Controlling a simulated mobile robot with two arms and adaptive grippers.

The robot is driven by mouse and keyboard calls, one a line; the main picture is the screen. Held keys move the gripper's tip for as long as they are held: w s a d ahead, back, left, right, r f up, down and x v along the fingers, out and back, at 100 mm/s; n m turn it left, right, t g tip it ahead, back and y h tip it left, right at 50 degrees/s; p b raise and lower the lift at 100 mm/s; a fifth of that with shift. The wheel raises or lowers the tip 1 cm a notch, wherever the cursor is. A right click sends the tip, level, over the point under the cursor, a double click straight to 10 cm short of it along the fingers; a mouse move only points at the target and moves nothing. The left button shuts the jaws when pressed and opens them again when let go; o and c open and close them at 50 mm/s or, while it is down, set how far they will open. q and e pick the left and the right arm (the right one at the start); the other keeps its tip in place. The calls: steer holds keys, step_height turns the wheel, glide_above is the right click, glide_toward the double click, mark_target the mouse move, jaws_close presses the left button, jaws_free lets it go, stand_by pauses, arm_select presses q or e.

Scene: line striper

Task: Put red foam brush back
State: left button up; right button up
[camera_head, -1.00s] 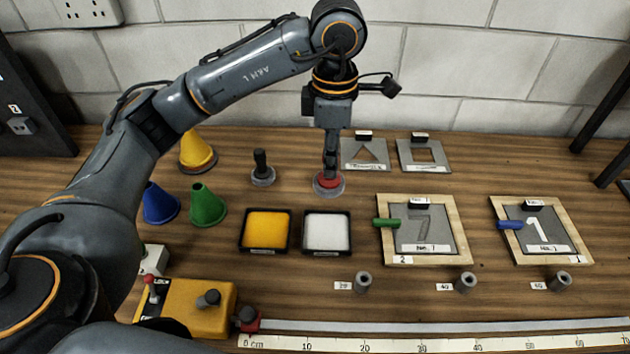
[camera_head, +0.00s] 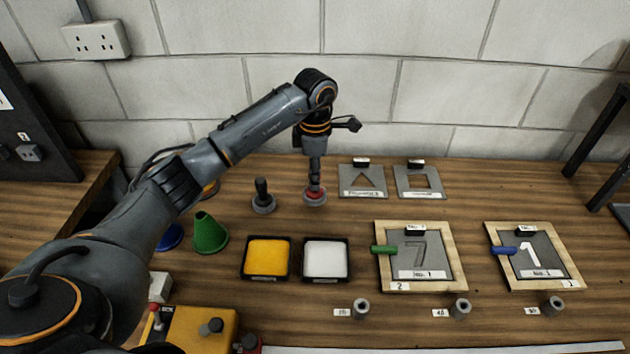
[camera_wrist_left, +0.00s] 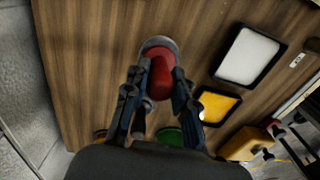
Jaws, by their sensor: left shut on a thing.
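My left gripper (camera_head: 315,177) points down and is shut on the red foam brush (camera_head: 314,194). The brush has a red body over a round grey bottom and is upright. It is right of a black-handled brush (camera_head: 263,195) with a similar round grey bottom. In the left wrist view the red foam brush (camera_wrist_left: 160,77) sits between the two fingers, its grey rim showing past it. I cannot tell whether its bottom touches the table. My right gripper is not in view.
A yellow pad tray (camera_head: 267,278) and a white pad tray (camera_head: 326,278) lie in front. Two stencil plates (camera_head: 362,190) (camera_head: 419,190) lie to the right, close behind. Framed number stencils (camera_head: 381,272) (camera_head: 571,281) are further right. A green cone (camera_head: 209,234) stands left.

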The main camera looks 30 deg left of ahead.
arm_select(q)
step_height(320, 180, down, 3)
steer(key=shift+f+p, duration=0.1)
steer(key=shift+p, duration=0.85)
steer(key=shift+f+b, duration=0.2)
steer(key=shift+b, duration=0.15)
steer(key=o, duration=1)
steer(key=shift+r, duration=0.1)
